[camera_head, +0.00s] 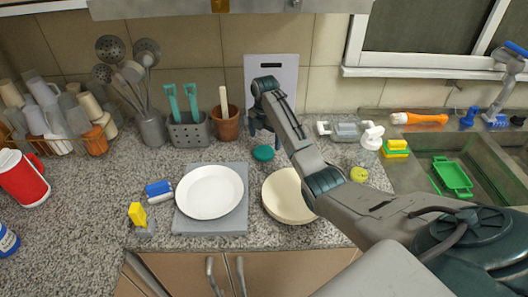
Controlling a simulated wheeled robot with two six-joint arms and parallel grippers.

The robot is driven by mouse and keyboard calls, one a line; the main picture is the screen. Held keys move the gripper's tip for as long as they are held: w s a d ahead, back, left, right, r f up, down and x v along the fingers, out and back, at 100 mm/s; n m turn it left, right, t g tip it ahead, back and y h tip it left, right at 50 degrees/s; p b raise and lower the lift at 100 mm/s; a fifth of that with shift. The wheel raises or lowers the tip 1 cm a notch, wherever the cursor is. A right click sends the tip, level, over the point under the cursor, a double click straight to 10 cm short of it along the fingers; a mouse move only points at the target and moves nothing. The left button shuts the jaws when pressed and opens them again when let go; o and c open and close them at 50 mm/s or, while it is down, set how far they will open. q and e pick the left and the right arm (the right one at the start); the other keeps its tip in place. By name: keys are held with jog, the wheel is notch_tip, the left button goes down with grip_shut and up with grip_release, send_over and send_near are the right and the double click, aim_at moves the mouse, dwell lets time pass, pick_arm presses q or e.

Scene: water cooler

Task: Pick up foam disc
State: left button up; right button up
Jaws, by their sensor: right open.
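A small teal disc (263,153), which seems to be the foam disc, lies flat on the speckled counter. My right gripper (265,134) hangs just behind and above the teal disc, pointing down in front of the white board on the wall. It is open, and I see nothing between its fingers. My wrist partly hides the fingers, so I cannot tell the exact gap to the disc. My left gripper is not in view.
A terracotta pot (225,127) and utensil basket (188,131) stand behind left. A soap dish (346,128) and the sink (421,169) are right.

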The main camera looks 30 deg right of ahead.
aim_at(264, 151)
notch_tip(264, 151, down, 5)
jog(key=shift+a+f+p, duration=0.1)
jog(key=shift+a+p, duration=0.05)
jog(key=shift+p, duration=1.05)
jog(key=shift+f, duration=0.35)
jog(key=c, duration=1.1)
